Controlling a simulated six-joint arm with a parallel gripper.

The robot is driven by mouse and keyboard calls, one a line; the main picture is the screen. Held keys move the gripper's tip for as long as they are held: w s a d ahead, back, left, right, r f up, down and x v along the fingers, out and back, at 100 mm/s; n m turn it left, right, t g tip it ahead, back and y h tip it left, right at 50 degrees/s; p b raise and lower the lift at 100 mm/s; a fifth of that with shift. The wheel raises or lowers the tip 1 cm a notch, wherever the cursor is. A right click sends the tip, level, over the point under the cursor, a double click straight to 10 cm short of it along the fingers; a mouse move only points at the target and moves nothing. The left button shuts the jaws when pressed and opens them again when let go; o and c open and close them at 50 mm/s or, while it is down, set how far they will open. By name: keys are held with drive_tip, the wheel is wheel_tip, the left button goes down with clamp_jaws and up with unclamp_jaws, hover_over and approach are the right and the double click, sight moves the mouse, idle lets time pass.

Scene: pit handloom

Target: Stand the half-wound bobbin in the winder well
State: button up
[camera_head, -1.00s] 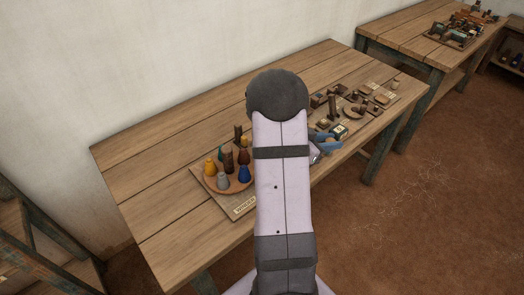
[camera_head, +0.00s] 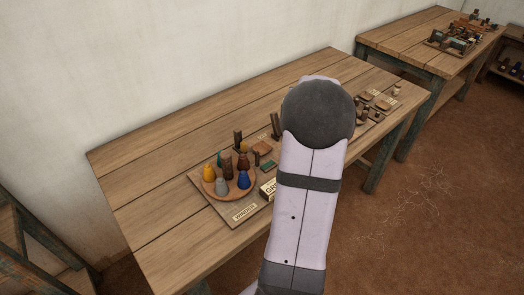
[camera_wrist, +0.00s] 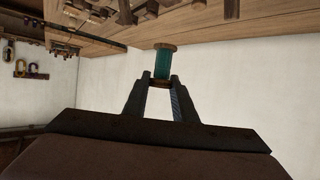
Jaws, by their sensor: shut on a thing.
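In the wrist view, my gripper (camera_wrist: 163,84) is shut on a bobbin (camera_wrist: 162,62) wound with teal thread. The bobbin has brown wooden flanges, and the fingers hold it at its near flange. It is clear of the bench. In the head view my arm hides the gripper and the held bobbin. The winder board (camera_head: 229,217), with a "WINDER" label, lies on the near part of the bench. I cannot make out the winder well for sure.
A round wooden tray (camera_head: 237,196) on the board holds several coloured cones. Dark upright posts (camera_head: 275,125) and small blocks stand behind it. More wooden parts (camera_head: 376,101) lie to the right, partly behind my arm. The bench's left end (camera_head: 140,180) is bare.

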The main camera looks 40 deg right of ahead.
drive_tip(key=w+a+f+n+t+y, duration=0.2)
drive_tip(key=w+a+n+t+y, duration=0.1)
drive_tip(key=w+a+n+y, duration=0.3)
drive_tip(key=n+t+y, duration=0.2)
drive_tip(key=y, duration=0.1)
hover_over(262, 150)
wheel_tip(262, 150, down, 6)
drive_tip(key=shift+a+r, duration=0.1)
drive_tip(key=shift+r, duration=0.05)
drive_tip(key=shift+g+h, duration=0.3)
drive_tip(key=shift+s+f+p, duration=0.1)
drive_tip(key=shift+f+p, duration=0.25)
drive_tip(key=shift+f, duration=4.65)
drive_tip(key=shift+f, duration=0.15)
drive_tip(key=o, duration=1)
